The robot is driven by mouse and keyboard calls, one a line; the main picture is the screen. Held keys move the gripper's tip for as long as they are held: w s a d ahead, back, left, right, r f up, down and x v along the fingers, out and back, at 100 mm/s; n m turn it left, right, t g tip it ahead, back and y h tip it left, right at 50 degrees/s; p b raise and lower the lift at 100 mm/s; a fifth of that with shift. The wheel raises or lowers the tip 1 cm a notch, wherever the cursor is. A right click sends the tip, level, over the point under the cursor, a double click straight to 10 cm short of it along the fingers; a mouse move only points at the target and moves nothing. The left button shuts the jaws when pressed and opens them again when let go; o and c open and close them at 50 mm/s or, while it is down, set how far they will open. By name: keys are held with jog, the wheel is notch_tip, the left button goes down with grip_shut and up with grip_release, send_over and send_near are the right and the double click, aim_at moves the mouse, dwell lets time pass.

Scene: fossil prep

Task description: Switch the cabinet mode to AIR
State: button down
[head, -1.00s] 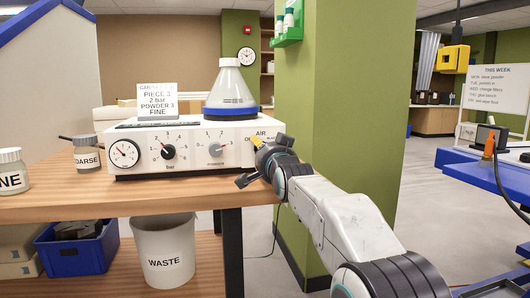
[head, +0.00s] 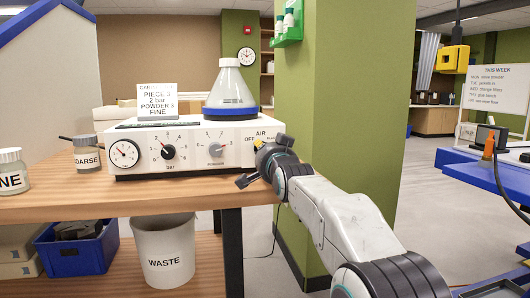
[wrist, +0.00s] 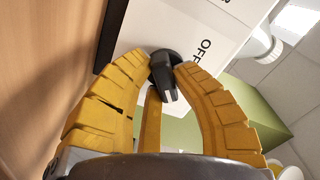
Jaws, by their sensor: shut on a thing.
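The white cabinet (head: 190,172) stands on the wooden bench in the head view. Its AIR and OFF labels show at the right of its front, with another label partly covered by my gripper. Which label the knob points to is unclear.
A pressure gauge (head: 125,153), the bar knob (head: 168,152) and another dial (head: 215,150) line the cabinet front. A conical flask (head: 231,88) and a card (head: 157,101) are on top. A green pillar (head: 318,110) stands close behind my arm.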

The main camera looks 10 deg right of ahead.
jog(key=shift+n, duration=0.3)
jog(key=n, duration=0.4)
jog(key=shift+r+n+p, duration=0.25)
jog(key=shift+n+p, duration=0.05)
jog(key=shift+r+n, duration=0.1)
jog(key=shift+n, duration=2.1)
jog(key=c, duration=1)
grip_release()
jog(key=shift+s, duration=0.1)
jog(key=s, duration=1.1)
jog(key=shift+s, duration=0.4)
